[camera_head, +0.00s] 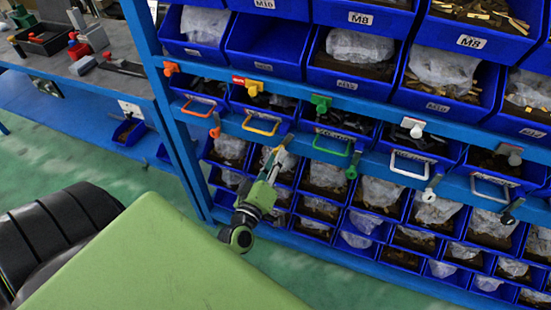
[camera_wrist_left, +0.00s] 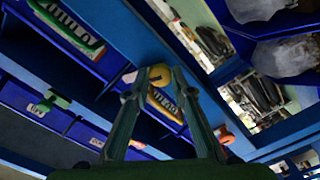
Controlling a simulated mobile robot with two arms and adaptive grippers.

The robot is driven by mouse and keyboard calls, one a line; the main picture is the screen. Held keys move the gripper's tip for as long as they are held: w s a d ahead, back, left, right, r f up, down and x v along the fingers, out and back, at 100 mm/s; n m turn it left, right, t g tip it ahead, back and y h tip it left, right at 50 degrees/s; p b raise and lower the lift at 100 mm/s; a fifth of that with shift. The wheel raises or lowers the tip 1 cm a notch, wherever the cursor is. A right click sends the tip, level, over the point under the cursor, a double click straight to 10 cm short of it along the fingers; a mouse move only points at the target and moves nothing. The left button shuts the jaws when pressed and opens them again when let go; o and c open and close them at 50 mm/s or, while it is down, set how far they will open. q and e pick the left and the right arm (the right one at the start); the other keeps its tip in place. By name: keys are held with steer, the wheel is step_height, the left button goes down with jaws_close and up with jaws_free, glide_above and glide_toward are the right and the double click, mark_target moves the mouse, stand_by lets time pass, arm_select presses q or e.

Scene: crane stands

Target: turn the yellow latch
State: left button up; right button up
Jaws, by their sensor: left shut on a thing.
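The yellow latch (camera_wrist_left: 159,74) shows as a round yellow knob between my left fingertips in the left wrist view. My left gripper (camera_wrist_left: 158,84) is shut on it, with a finger on each side. In the head view my left gripper (camera_head: 273,160) reaches up to the blue shelf rail just below the yellow drawer handle (camera_head: 261,125). The fingers largely hide the latch there, and its exact turn angle is hard to tell. My right gripper is not in view.
An orange latch (camera_head: 215,126) and a green latch (camera_head: 351,170) are on the same rail, either side of my gripper. Blue bins with bagged parts fill the rack above and below. A workbench (camera_head: 110,55) with tools stands at left. The green floor (camera_head: 60,160) between is open.

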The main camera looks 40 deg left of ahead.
arm_select(q)
steer(key=shift+n, duration=2.1)
steer(key=o, duration=1.1)
steer(key=v, duration=1.2)
steer(key=shift+r, duration=0.1)
